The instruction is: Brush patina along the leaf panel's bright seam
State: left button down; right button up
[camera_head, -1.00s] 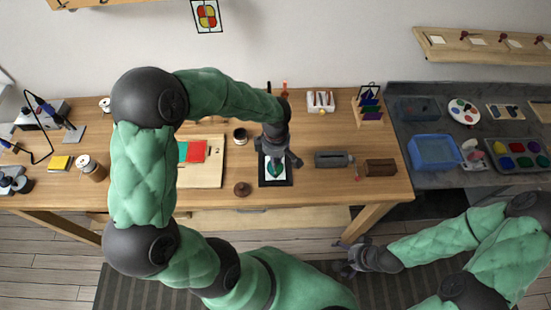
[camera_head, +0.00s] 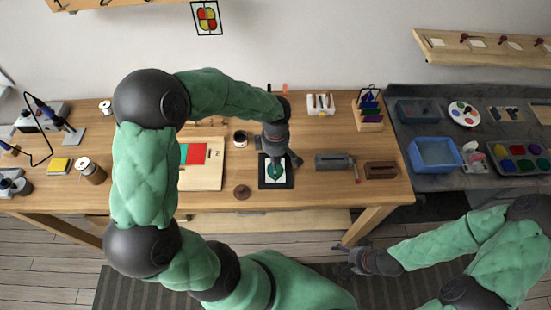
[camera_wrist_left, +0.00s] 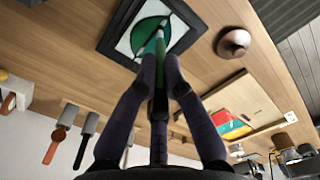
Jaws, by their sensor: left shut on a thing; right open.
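The leaf panel (camera_head: 264,184) lies on the wooden table, a black frame around a white field with a green leaf. It also shows in the left wrist view (camera_wrist_left: 113,38), where a pale line is seen by the leaf. My left gripper (camera_head: 278,160) is over the panel's far part. In the left wrist view its fingers (camera_wrist_left: 160,75) are shut on a slim green-handled brush (camera_wrist_left: 160,50), which points at the leaf. I cannot tell whether its tip touches the panel. My right gripper (camera_head: 345,262) is open and empty, in front of the table's edge.
A brown round knob (camera_head: 242,191) sits left of the panel, a dark jar (camera_head: 240,138) behind it. A board with coloured pieces (camera_head: 205,175) lies further left. A grey block (camera_head: 332,162) and a brown block (camera_head: 380,170) stand right. A blue tray (camera_head: 435,152) is on the side counter.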

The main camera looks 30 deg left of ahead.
pick_arm(q)
jog(key=shift+w+a+f+b, duration=0.1)
jog(key=shift+w+a+b, duration=0.15)
jog(key=shift+w+a, duration=0.45)
jog(key=shift+w+a+r+b, duration=0.1)
jog(key=shift+w+a+b, duration=0.25)
jog(key=shift+w, duration=0.6)
jog(key=shift+w+a+f+b, duration=0.1)
jog(key=shift+w+a+b, duration=0.1)
jog(key=shift+w+a, duration=0.5)
pick_arm(e)
jog(key=shift+f, duration=0.85)
dwell(0.7)
pick_arm(q)
jog(key=shift+w+d, duration=0.15)
jog(key=shift+d, duration=0.05)
notch_tip(320, 180, up, 6)
jog(key=p, duration=0.3)
jog(key=shift+p, duration=0.35)
pick_arm(e)
notch_tip(320, 180, up, 4)
jog(key=shift+f, duration=0.15)
dwell(0.3)
